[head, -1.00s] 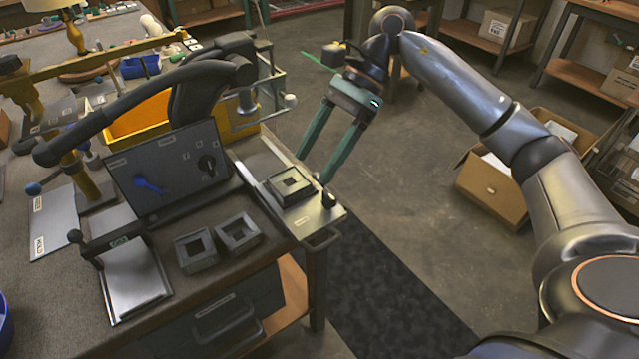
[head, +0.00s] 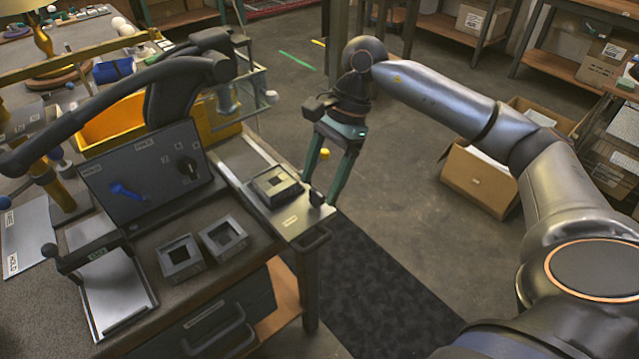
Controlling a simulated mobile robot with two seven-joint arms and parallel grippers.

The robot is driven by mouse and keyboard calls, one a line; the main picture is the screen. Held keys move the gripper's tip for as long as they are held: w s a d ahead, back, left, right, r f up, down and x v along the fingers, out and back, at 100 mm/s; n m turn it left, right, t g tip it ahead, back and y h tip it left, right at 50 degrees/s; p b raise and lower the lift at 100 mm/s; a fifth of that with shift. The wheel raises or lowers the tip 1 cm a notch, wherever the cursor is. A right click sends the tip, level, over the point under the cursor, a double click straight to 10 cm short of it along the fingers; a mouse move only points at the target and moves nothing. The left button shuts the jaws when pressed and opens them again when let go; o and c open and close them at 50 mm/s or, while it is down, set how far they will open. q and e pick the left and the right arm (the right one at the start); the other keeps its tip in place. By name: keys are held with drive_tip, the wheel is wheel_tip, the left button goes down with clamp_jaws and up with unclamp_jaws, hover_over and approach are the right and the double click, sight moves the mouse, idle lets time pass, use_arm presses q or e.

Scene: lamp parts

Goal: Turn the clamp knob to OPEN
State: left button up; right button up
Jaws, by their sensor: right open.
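The clamp knob (head: 316,197) is a small black knob on the front right part of a pale metal fixture plate (head: 262,160) at the bench's right edge. A dark square block with a square opening (head: 276,186) sits beside it on the plate. My right gripper (head: 319,190) comes down from above with green fingers spread. Its fingertips are close to the knob, roughly to either side of it; I cannot tell whether they touch it. The plate's label near the knob is too small to read. My left gripper is not in view.
A dark panel (head: 145,180) with a blue lever and a black dial stands left of the plate. Two grey square sockets (head: 181,257) lie in front. A cardboard box (head: 478,180) is on the floor.

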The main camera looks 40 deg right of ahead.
drive_tip(key=shift+a+f, duration=0.25)
drive_tip(key=shift+f, duration=0.3)
clamp_jaws()
